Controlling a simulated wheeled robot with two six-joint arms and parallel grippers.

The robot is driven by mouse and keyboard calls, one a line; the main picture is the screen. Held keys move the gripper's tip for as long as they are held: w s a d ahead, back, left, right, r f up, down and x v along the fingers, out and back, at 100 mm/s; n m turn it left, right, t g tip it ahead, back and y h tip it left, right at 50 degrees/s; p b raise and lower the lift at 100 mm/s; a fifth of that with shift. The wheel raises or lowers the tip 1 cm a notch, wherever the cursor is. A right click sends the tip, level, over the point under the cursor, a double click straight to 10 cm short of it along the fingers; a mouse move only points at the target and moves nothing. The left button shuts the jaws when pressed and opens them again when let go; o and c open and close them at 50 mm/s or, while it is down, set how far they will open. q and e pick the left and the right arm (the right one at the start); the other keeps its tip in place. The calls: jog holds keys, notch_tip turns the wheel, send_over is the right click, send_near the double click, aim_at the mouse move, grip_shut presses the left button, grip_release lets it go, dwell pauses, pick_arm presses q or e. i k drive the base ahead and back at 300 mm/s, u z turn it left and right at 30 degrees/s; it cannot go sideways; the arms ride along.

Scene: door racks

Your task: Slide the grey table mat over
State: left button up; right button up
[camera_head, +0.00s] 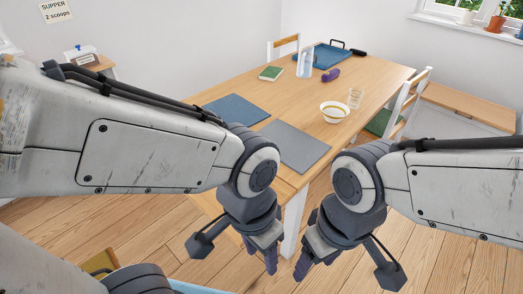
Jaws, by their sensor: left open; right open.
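The grey table mat (292,145) lies flat at the near end of the wooden table (340,101), close to its near edge. My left arm covers a part of its left side. My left gripper (262,258) hangs in front of the table's near edge, below the mat in the picture, open and empty. My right gripper (306,262) hangs to the right of it, also in front of the table, open and empty. Neither gripper touches the mat.
A blue mat (238,109) lies left of the grey mat. A striped bowl (334,111) and a glass (355,97) stand to its right and beyond. A green book (271,73), a purple object (331,75) and a blue tray (322,56) are farther back. Bare tabletop lies beyond the mats.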

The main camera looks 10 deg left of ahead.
aim_at(299, 151)
jog(key=z, duration=1.2)
jog(key=i, duration=2.45)
jog(key=u, duration=3.2)
